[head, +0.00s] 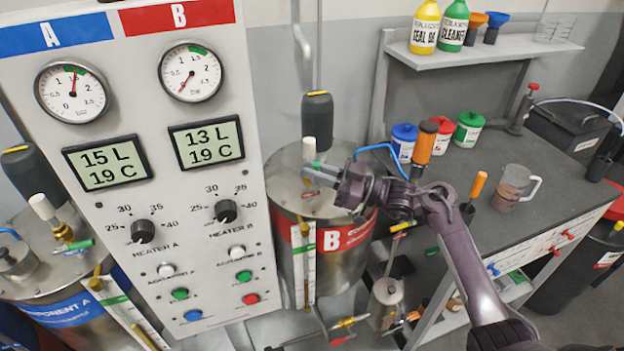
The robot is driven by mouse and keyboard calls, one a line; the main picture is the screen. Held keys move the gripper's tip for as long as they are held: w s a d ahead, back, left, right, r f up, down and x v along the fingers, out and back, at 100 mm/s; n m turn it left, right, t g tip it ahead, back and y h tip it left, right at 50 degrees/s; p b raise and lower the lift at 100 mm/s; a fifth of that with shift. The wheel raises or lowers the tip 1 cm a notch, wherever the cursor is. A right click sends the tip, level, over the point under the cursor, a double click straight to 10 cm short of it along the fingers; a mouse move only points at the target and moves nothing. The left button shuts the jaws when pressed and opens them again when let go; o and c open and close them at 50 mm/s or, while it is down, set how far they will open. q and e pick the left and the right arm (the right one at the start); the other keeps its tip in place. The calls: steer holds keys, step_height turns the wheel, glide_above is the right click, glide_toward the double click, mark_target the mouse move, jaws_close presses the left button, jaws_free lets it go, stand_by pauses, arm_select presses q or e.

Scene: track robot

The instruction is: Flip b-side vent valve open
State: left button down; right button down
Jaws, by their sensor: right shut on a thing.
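The B tank (345,262) is a metal drum with a red band, standing right of the panel. On its lid, the white cap of the B-side vent (309,149) stands upright. My right gripper (318,172) reaches in from the right over the lid, just below this cap. It is shut on the small green vent valve handle (316,165), of which only a bit shows between the fingers. The valve body is mostly hidden, so I cannot tell its exact angle. My left gripper is not in view.
The control panel (165,200) stands close on the left; its B gauge (191,72) needle points lower left. A black-topped cylinder (317,120) rises behind the vent. A workbench (500,240) with pots, a screwdriver and a jug (512,188) lies under and beside my right arm.

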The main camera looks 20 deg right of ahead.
steer(key=c, duration=1.5)
jaws_free()
steer(key=shift+d, duration=0.1)
steer(key=shift+o, duration=0.2)
